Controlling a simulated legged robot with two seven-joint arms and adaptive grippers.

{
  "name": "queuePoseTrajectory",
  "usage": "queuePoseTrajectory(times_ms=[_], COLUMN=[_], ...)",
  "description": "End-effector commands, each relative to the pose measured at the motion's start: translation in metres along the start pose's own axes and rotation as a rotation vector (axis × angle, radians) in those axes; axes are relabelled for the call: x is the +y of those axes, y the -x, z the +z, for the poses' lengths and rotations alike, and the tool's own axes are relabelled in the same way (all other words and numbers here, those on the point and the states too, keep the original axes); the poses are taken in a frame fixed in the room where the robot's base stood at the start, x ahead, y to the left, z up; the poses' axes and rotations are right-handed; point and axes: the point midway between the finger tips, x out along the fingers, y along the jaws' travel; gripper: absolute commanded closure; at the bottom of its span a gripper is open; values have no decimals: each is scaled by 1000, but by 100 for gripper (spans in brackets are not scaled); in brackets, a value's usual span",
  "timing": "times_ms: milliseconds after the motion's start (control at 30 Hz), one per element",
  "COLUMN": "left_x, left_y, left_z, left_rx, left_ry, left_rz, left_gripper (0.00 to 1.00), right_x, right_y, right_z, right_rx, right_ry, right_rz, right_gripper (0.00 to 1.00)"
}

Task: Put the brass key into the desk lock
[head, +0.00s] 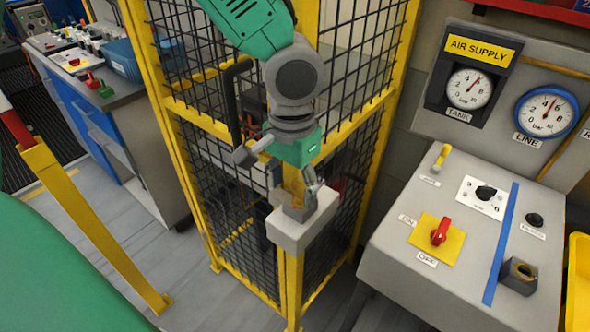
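My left gripper (302,190) points down in front of the cage's corner post, right above a grey box (300,229) fixed there. A brass-coloured piece (295,211) shows at the top of this box, against the gripper. It may be the brass key or part of a lock; I cannot tell which. The fingers are small and partly hidden, so their grip is unclear. A dark block with a square opening (519,275), which looks like the desk lock, sits at the lower right of the grey desk (391,237). My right gripper is not in view.
The yellow-framed mesh cage (385,160) stands behind the gripper, with a dark bar handle (232,95). A yellow bar (90,225) crosses the left.

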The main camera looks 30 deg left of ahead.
Motion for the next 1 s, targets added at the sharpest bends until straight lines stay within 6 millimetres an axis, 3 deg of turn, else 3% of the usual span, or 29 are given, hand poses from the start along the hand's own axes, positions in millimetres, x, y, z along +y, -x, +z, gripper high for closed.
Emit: queuePoseTrajectory(times_ms=[333, 367, 467, 500, 1000], left_x=[4, 3, 0, -1, -1], left_y=[-4, -4, -4, -5, -3], left_z=[0, 0, 0, 0, 0], left_rx=[0, 0, 0, 0, -3], left_ry=[-1, -1, 0, -1, 0], left_rz=[-5, -4, 1, 3, -4], left_gripper=[47, 54, 89, 96, 99], right_x=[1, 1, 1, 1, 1], right_y=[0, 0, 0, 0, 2], right_z=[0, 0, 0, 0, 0], right_rx=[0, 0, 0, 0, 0], right_ry=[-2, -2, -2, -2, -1], right_rz=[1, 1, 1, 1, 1], right_gripper=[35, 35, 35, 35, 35])
